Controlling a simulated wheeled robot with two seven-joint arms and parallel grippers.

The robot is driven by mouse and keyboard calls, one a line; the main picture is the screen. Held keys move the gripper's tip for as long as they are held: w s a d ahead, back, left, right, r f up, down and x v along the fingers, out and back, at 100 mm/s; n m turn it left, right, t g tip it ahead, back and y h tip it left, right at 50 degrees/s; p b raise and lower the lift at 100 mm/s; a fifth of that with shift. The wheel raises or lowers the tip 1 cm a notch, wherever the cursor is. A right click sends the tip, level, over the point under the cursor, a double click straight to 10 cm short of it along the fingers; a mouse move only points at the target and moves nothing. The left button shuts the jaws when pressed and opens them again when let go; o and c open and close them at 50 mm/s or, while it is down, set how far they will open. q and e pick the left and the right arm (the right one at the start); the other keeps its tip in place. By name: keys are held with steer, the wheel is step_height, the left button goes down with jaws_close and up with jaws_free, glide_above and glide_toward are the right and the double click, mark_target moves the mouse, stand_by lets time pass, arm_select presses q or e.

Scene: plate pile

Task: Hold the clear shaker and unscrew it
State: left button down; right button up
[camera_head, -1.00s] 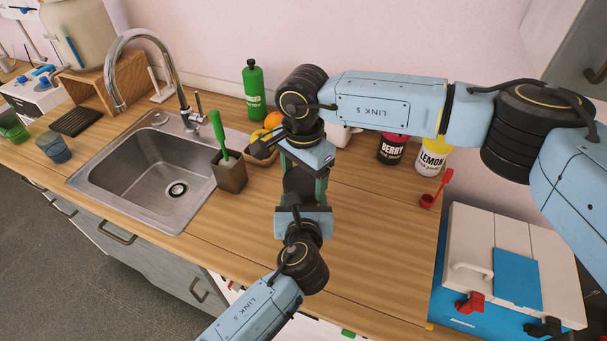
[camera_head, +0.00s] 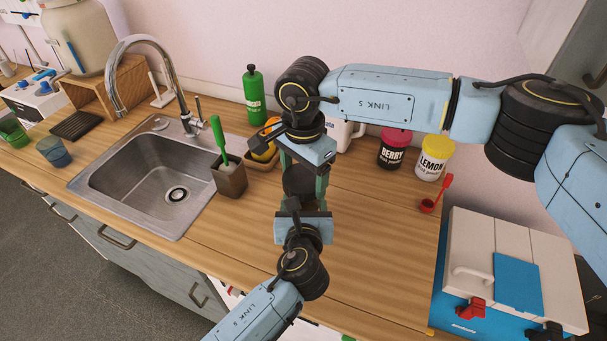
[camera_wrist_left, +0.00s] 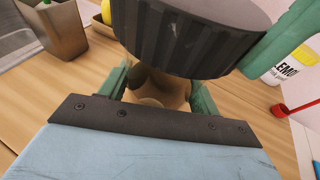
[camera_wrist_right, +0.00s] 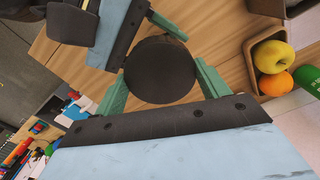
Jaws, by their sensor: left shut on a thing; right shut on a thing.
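The shaker's black lid (camera_wrist_right: 160,70) sits between the green fingers of my right gripper (camera_wrist_right: 158,84), which is shut on it from above. In the left wrist view the ribbed lid (camera_wrist_left: 195,35) fills the top, and a clear, brownish-looking shaker body (camera_wrist_left: 158,88) shows below it. My left gripper (camera_wrist_left: 160,95) is shut on that body, under the lid. In the head view the dark lid (camera_head: 298,180) shows between the two grippers, and the body is mostly hidden. I cannot tell whether the lid is loosened.
A brown brush holder (camera_head: 230,180) and a fruit tray (camera_wrist_right: 262,90) stand left of my grippers. Berry (camera_head: 393,148) and lemon (camera_head: 433,158) jars and a red scoop (camera_head: 430,203) stand to the right. A sink (camera_head: 150,170) is farther left.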

mark_target(304, 178)
steer(key=shift+r, duration=2)
arm_select(q)
steer(key=shift+c, duration=1.3)
jaws_free()
steer(key=shift+s, duration=0.1)
